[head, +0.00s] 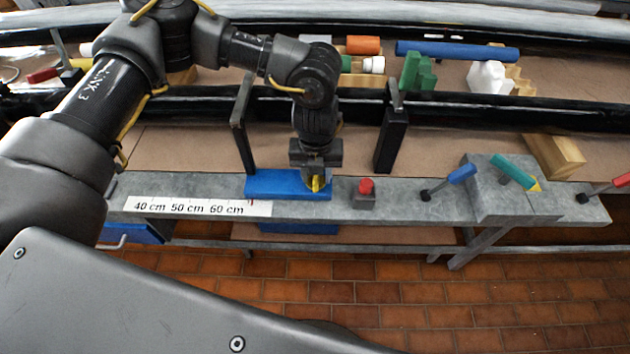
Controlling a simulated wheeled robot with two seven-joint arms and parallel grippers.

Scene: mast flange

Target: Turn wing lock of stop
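The blue stop (270,184) sits across the grey rail, at the right end of the white scale (180,207). A blue part also shows below the rail. A yellow wing lock (318,185) is on the right end of the stop's top, partly hidden by my gripper. My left gripper (315,175) points down right at the wing lock, its fingertips around or against it. The fingers are too small and covered to tell whether they are closed on it. My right gripper is not in view.
Right along the rail (400,208) are a red button (365,187), a blue-handled lever (460,174) and a green handle (512,171) on a grey block. Black uprights (391,140) stand behind the rail. Several loose parts, including a blue cylinder (457,51), lie farther back.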

